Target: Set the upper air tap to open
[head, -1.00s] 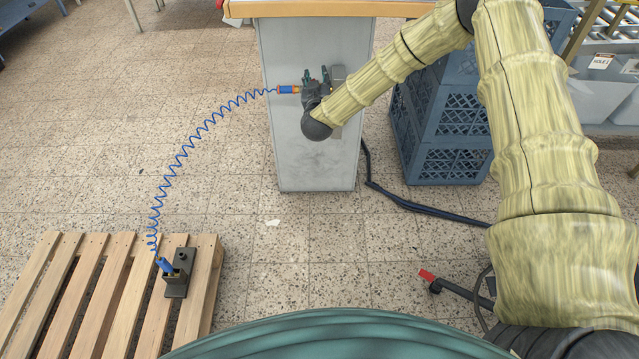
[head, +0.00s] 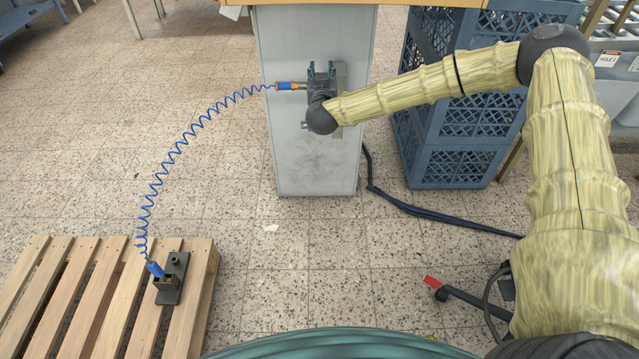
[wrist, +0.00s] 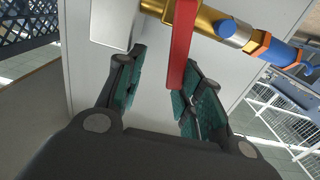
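The air tap on the cabinet face has a brass body (wrist: 215,22) with a red lever (wrist: 181,45). In the wrist view the lever lies crosswise to the body and reaches between my fingers. My gripper (wrist: 163,62) is open, with one teal-padded finger on each side of the lever; the right finger is close to it, but contact is unclear. A blue and orange coupling (wrist: 275,48) joins the tap's right end. In the head view my gripper (head: 322,72) is at the cabinet and hides most of the tap; the coupling (head: 288,86) shows at its left.
The grey cabinet (head: 310,170) stands ahead. A coiled blue hose (head: 178,150) runs to a fitting on the pallet (head: 200,290). Blue crates (head: 455,165) stand right of the cabinet. A red-ended black bar (head: 460,295) lies low at right.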

